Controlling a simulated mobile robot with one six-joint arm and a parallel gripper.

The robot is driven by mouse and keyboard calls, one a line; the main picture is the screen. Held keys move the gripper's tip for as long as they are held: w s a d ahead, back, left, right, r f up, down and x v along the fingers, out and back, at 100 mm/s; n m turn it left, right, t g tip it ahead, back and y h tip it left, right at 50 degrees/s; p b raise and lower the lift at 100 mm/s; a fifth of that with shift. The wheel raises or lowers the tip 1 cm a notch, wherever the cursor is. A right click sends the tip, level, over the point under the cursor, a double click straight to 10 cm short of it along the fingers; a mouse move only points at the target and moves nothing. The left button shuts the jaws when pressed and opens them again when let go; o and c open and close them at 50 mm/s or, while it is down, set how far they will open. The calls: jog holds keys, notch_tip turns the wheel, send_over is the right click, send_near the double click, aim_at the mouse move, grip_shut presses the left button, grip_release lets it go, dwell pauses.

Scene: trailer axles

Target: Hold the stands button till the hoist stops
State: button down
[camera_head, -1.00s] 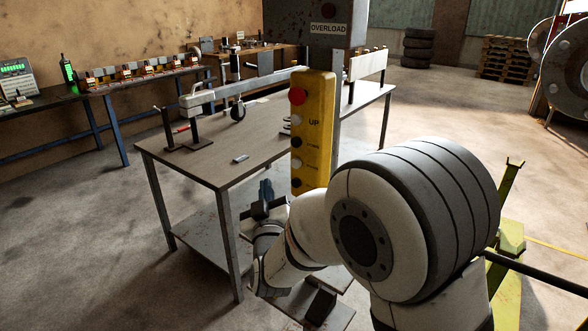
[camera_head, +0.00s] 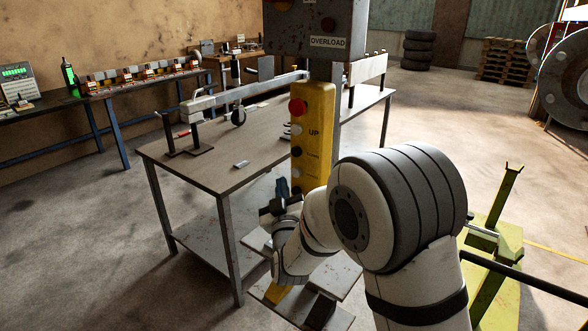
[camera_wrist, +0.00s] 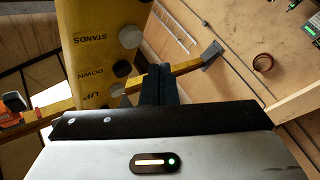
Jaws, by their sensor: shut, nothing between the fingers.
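The yellow pendant (camera_head: 313,150) hangs beside the workbench, with a red button on top and white and black buttons below. In the wrist view the pendant (camera_wrist: 95,55) appears upside down, with STANDS, DOWN and UP labels readable. The pale STANDS button (camera_wrist: 130,36) is the one furthest from the UP label. My gripper (camera_head: 283,187) is shut and empty, at the lower left of the pendant. In the wrist view its dark fingers (camera_wrist: 160,72) lie to the right of the buttons. I cannot tell whether they touch anything.
A grey box with an OVERLOAD sign (camera_head: 327,42) is above the pendant. The workbench (camera_head: 215,165) stands behind and left of my gripper, carrying a long metal bar and tools. A yellow-green stand (camera_head: 490,265) is at right. The floor at left is clear.

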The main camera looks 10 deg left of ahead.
aim_at(297, 172)
jog(key=shift+w+d+b, duration=0.25)
jog(key=shift+w, duration=0.35)
jog(key=shift+w+d+b, duration=0.25)
jog(key=shift+w, duration=0.35)
dwell(1.2)
jog(key=shift+w+d+b, duration=0.15)
jog(key=shift+w+b, duration=0.2)
jog(key=shift+b, duration=0.25)
